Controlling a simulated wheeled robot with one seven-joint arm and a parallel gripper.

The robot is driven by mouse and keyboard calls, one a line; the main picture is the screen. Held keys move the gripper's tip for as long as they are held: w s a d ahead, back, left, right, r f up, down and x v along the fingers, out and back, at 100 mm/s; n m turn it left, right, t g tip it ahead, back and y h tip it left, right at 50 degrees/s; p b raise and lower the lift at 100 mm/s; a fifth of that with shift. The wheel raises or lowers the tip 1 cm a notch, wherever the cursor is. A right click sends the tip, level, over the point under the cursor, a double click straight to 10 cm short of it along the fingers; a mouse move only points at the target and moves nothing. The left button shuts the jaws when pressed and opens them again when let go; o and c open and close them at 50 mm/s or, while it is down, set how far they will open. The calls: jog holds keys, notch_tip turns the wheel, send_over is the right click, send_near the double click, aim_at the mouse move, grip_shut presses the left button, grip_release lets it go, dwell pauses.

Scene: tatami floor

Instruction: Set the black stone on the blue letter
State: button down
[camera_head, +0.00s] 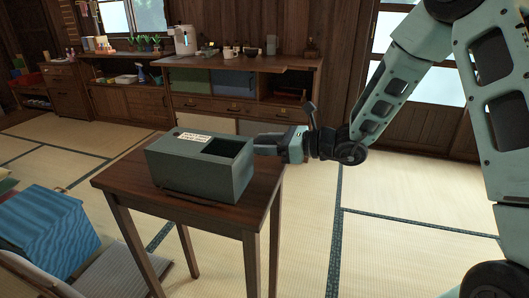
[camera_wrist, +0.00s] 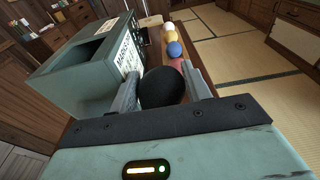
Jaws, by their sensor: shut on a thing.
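A black, rounded stone (camera_wrist: 162,86) sits between the two fingers of my gripper (camera_wrist: 165,90) in the wrist view. My gripper (camera_head: 262,147) is shut on it, at the far right side of a grey-green box on a small wooden table. The stone is hidden in the head view. I cannot make out a blue letter in either view. A round blue thing (camera_wrist: 176,49) lies just beyond the stone in the wrist view, in a row with other coloured things.
The grey-green box (camera_head: 172,165) has an open top part and a white label (camera_head: 194,137); it stands on the wooden table (camera_head: 130,184). Red (camera_wrist: 178,65), orange (camera_wrist: 171,37) and white (camera_wrist: 168,27) things line the table beside it.

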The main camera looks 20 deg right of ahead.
aim_at(265, 139)
notch_tip(265, 139, up, 14)
jog(key=p, duration=0.2)
